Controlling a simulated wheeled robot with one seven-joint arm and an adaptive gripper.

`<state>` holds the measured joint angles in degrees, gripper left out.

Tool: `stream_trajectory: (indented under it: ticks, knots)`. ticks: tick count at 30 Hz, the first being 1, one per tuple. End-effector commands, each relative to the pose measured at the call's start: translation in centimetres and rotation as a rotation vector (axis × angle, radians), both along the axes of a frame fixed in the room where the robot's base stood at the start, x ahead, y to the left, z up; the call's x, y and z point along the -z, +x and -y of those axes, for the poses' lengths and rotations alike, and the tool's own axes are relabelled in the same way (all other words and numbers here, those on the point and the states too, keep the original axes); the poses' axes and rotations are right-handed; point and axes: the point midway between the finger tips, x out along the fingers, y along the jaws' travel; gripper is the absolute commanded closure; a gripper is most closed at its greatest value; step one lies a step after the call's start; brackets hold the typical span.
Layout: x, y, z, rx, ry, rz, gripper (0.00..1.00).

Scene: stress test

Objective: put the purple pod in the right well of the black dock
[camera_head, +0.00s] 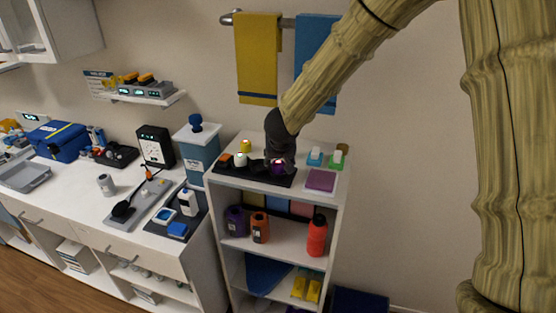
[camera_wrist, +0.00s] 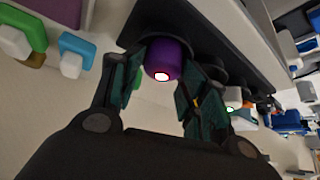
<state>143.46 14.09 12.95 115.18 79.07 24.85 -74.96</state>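The purple pod (camera_wrist: 162,57) has a glowing white end with a red rim facing the wrist camera. It is at the right end well of the black dock (camera_wrist: 236,58); whether it is fully seated I cannot tell. My gripper (camera_wrist: 168,62) has its fingertips on both sides of the pod and looks shut on it. In the head view, the dock (camera_head: 226,174) lies on the white shelf top, and the pod (camera_head: 277,169) shows under my dark gripper (camera_head: 279,158). The fingertips are hard to make out there.
An orange pod (camera_head: 226,160) and a white pod (camera_head: 240,160) stand at the dock's left. A yellow pod (camera_head: 245,146) is behind it. A purple mat (camera_head: 321,180), a blue block (camera_head: 315,157) and a green block (camera_head: 338,160) are to the right.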

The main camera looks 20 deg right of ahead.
Motion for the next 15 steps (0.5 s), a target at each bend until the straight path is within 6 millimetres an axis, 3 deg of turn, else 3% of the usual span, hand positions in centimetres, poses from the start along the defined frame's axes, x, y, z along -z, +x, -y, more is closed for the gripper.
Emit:
stream_trajectory:
  ticks: [1, 15]
  knots:
    - [1.4, -0.81, -0.03, 0.0, 0.003, -0.022, 0.41]
    - [0.86, -0.54, 0.0, 0.0, 0.001, -0.014, 0.39]
